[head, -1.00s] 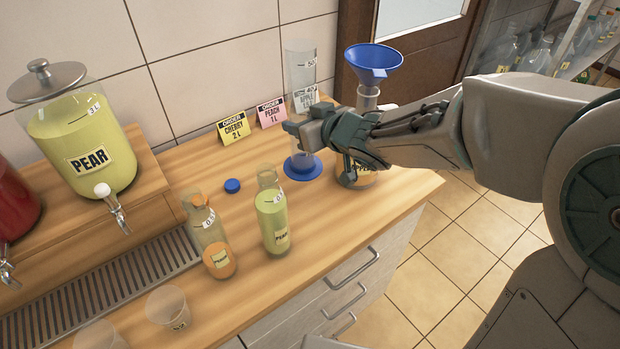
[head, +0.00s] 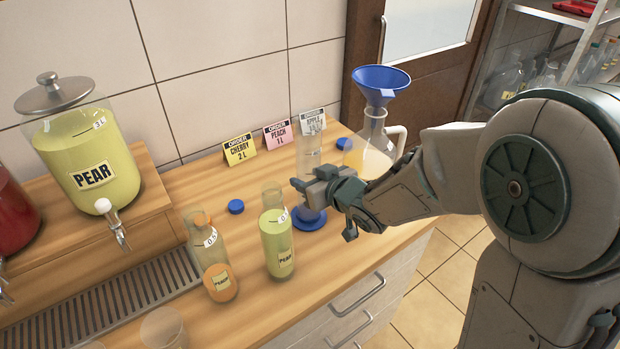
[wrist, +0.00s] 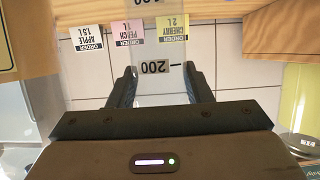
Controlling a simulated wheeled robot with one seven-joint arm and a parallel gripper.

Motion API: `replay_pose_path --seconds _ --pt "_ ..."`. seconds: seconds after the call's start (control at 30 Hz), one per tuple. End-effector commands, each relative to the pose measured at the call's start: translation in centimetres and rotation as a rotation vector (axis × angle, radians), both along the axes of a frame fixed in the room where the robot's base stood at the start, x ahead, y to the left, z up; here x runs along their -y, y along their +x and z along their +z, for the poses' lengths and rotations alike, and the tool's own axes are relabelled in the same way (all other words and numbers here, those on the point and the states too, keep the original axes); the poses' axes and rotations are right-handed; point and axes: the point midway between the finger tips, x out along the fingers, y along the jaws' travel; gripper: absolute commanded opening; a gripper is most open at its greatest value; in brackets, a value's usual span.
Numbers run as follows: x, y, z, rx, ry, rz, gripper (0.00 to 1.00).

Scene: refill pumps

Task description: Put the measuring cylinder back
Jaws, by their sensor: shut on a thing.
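The measuring cylinder (head: 309,150) is clear, with a round blue base (head: 310,219), and looks upright near the right part of the wooden counter. My gripper (head: 318,188) is shut around its body, above the base. In the wrist view the cylinder (wrist: 158,85) stands between both fingers (wrist: 160,88), with its 200 mark showing, and the view is upside down. I cannot tell whether the base touches the counter. The cylinder's upper end is hard to make out against the wall and the apple card.
A jug (head: 372,150) with a blue funnel (head: 381,82) stands behind my gripper. A pear bottle (head: 276,240) is close on the left, and a peach-coloured bottle (head: 215,265) beyond it. Order cards (head: 277,134) line the wall. Blue caps (head: 236,207) lie loose. The pear dispenser (head: 85,150) is at left.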

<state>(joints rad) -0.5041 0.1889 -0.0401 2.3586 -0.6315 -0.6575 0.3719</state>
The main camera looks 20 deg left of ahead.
Motion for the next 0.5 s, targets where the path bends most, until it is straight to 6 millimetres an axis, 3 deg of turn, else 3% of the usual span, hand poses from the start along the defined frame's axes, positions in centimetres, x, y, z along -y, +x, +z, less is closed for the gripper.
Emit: replay_pose_path --seconds 0.07,0.1,0.17,0.5 --pt "0.01 0.02 -0.36 0.001 0.001 0.0 0.09" --pt "0.02 0.01 -0.25 0.0 0.0 0.0 0.54" --pt "0.01 0.01 -0.21 0.0 0.0 0.0 0.67" --pt "0.0 0.0 0.08 0.0 0.0 0.0 0.67"
